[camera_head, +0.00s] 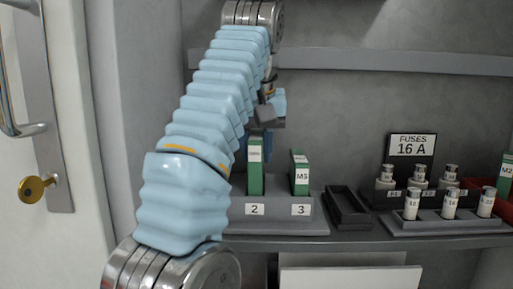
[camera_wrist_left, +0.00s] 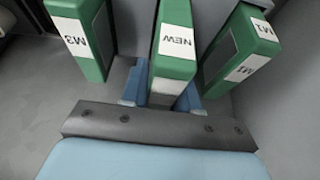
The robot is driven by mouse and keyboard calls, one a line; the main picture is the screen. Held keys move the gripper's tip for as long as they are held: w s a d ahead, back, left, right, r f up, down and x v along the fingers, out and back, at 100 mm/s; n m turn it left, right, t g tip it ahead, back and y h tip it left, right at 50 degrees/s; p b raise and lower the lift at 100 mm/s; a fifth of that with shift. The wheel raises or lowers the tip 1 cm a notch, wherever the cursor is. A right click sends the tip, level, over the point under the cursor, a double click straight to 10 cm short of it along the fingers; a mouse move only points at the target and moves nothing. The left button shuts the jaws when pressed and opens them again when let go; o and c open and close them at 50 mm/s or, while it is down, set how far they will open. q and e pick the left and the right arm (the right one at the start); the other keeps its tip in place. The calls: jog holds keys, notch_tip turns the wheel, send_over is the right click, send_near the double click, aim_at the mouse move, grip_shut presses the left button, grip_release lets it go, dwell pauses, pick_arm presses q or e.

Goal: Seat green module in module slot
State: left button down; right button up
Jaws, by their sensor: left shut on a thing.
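The green module labelled NEW (camera_wrist_left: 175,40) stands between the two blue fingers of my left gripper (camera_wrist_left: 162,88), which is shut on it. In the head view the green module (camera_head: 255,180) is upright at slot 2 of the grey module rack (camera_head: 278,226), its top higher than its neighbour's. I cannot tell whether its hidden lower end is fully down. Green module M3 (camera_head: 300,175) stands at slot 3 and also shows in the wrist view (camera_wrist_left: 80,38). Module M1 (camera_wrist_left: 240,50) is on the other side of NEW. My arm hides slot 1 in the head view. My right gripper is not in view.
An empty dark tray (camera_head: 348,207) lies right of the rack. Fuse holders (camera_head: 440,222) with several white fuses and a 16 A sign (camera_head: 411,146) stand farther right. Module M2 (camera_head: 506,172) is in a red bin (camera_head: 485,186) at the right edge.

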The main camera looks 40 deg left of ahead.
pick_arm(q)
jog(key=shift+f+b, duration=1.55)
jog(key=shift+f, duration=0.1)
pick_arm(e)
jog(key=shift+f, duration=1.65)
pick_arm(q)
jog(key=c, duration=0.8)
grip_release()
jog(key=shift+o, duration=0.2)
jog(key=p+v, duration=1)
jog(key=v, duration=0.1)
jog(key=shift+r, duration=0.25)
jog(key=shift+s+d+r, duration=0.15)
jog(key=shift+s+r, duration=0.05)
jog(key=shift+r, duration=0.05)
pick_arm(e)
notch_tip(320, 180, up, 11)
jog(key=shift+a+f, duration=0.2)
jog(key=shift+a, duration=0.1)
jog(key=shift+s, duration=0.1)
